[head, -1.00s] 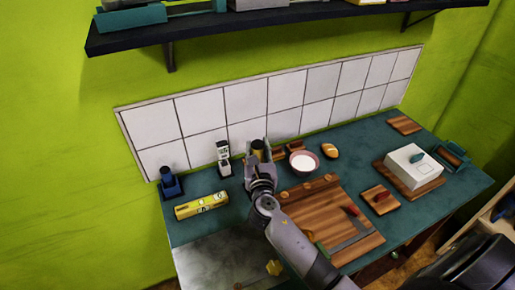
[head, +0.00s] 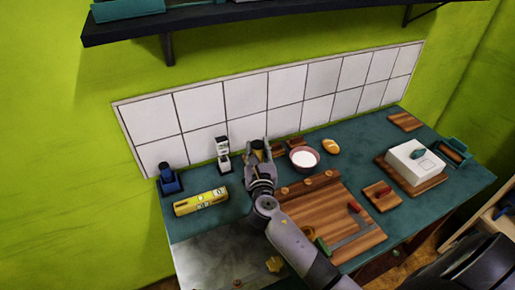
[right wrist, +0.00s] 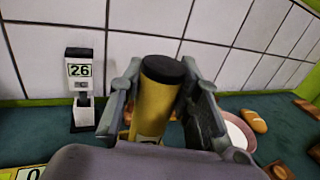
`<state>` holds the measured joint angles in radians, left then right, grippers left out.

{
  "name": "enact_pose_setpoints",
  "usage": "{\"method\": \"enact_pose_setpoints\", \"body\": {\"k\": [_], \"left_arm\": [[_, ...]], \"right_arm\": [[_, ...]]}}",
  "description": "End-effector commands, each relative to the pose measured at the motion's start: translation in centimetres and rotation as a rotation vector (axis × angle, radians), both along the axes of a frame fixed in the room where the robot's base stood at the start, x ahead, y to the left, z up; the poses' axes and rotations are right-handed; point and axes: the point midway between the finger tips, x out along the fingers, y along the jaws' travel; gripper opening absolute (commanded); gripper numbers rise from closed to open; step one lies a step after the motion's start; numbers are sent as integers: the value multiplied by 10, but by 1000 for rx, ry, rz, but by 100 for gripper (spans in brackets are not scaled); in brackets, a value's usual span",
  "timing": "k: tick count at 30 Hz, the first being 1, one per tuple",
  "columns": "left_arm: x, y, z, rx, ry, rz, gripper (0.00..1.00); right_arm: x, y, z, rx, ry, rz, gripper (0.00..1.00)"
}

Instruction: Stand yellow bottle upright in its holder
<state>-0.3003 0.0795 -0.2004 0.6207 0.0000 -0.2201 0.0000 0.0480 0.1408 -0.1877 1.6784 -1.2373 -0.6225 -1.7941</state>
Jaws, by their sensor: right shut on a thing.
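The yellow bottle (right wrist: 152,105) has a black cap and stands nearly upright between the fingers of my right gripper (right wrist: 165,100) in the right wrist view. In the head view my right gripper (head: 258,153) is at the back of the counter, shut on the bottle (head: 257,147). The bottle's base is hidden by the gripper. Small brown wooden pieces (head: 279,154) lie just right of the bottle and may be its holder; I cannot tell whether the bottle sits in it. My left gripper is not in view.
A white stand reading 26 (right wrist: 80,85) is left of the gripper. A pink bowl (head: 303,159) is close on the right. A wooden board (head: 325,208) lies in front.

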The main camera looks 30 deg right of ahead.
Motion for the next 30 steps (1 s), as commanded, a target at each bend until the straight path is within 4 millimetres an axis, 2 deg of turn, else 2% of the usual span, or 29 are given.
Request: {"method": "enact_pose_setpoints", "body": {"k": [12,13,23,30], "left_arm": [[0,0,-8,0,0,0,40],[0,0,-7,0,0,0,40],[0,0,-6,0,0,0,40],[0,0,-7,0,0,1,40]], "right_arm": [[0,0,-9,0,-1,0,0],[0,0,-8,0,-1,0,33],[0,0,-8,0,-1,0,54],[0,0,-8,0,0,0,56]]}}
